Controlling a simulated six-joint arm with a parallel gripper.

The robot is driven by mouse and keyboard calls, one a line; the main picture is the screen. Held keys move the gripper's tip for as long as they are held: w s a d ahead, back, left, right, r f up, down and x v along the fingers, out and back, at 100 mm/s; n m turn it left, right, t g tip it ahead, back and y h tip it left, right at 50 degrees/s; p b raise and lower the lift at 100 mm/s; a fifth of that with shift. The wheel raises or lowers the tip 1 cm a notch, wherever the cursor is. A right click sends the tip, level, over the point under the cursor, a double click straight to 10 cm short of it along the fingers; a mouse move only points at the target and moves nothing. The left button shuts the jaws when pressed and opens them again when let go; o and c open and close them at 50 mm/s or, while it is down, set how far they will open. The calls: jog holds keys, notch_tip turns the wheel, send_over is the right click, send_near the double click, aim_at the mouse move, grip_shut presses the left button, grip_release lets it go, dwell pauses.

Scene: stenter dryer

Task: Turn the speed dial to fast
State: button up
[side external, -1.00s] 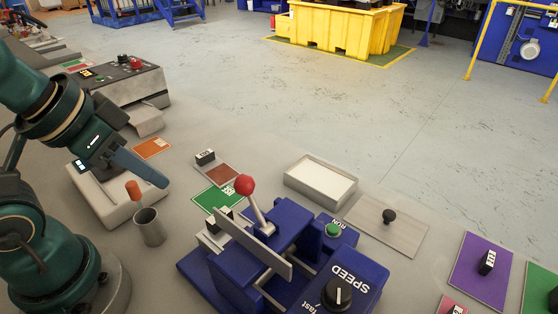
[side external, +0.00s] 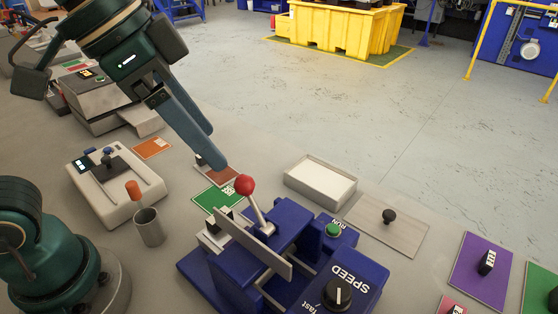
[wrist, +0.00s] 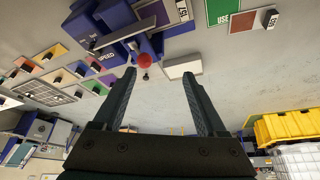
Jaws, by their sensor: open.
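The speed dial (side external: 337,293) is a black round knob with a white mark, on the blue SPEED panel (side external: 354,277) at the bottom of the side view. The word "fast" shows at the dial's lower left; the white mark does not line up with it clearly enough to read the setting. My gripper (side external: 216,150) is open and empty, above and behind the red-balled lever (side external: 245,185), well apart from the dial. In the wrist view the open fingers (wrist: 158,73) have the SPEED panel (wrist: 107,56) beyond them to the upper left; the dial is hard to make out there.
The lever and green RUN button (side external: 334,230) stand near the panel on the blue machine. A shallow pale tray (side external: 321,182) and a board with a black knob (side external: 389,216) lie to the right. A metal cup (side external: 149,228) with an orange-handled tool stands at left.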

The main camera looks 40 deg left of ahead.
jog(key=w+d+m+g+h, duration=0.15)
jog(key=d+m, duration=0.25)
jog(key=d, duration=0.4)
jog(key=m+g, duration=0.2)
jog(key=m, duration=0.2)
send_over(338, 288)
jog(key=s+a, duration=0.1)
jog(key=a, duration=0.1)
notch_tip(338, 288, down, 3)
jog(key=shift+t, duration=0.25)
notch_tip(338, 288, down, 6)
jog(key=shift+a+r, duration=0.15)
jog(key=shift+x, duration=2.65)
grip_shut()
